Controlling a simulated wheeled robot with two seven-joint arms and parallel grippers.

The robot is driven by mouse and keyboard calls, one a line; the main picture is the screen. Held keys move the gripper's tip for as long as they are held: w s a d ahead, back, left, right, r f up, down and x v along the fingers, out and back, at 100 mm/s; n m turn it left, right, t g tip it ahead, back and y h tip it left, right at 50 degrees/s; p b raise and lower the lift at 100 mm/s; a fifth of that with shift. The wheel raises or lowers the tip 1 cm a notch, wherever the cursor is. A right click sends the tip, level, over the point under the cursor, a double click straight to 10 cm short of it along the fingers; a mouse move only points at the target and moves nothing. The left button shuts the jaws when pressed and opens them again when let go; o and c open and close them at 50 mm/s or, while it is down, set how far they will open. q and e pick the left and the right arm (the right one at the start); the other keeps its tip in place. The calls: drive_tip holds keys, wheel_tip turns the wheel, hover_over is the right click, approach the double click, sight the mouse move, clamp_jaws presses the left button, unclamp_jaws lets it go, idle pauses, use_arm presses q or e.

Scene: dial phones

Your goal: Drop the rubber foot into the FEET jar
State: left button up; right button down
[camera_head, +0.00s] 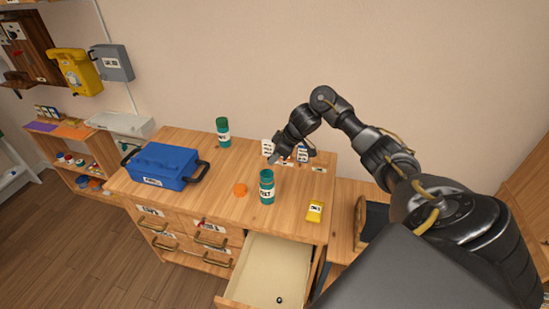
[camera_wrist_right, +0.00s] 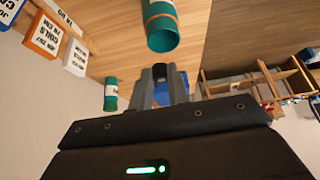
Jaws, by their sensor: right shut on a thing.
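The FEET jar (camera_head: 267,188) is a green jar with a white label, standing upright and open near the front of the wooden desk top. My left gripper is not in view.
A blue toolbox (camera_head: 162,166), another green jar (camera_head: 223,132) and a yellow labelled box (camera_head: 314,211) stand on the desk. Labelled cards (camera_head: 302,154) are at the back. An open drawer (camera_head: 262,260) holds a small black piece (camera_head: 279,299).

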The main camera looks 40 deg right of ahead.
drive_tip(key=c, duration=1.3)
unclamp_jaws()
drive_tip(key=shift+o, duration=0.2)
drive_tip(key=shift+r, duration=0.15)
drive_tip(key=v, duration=1)
drive_tip(key=shift+r, duration=0.3)
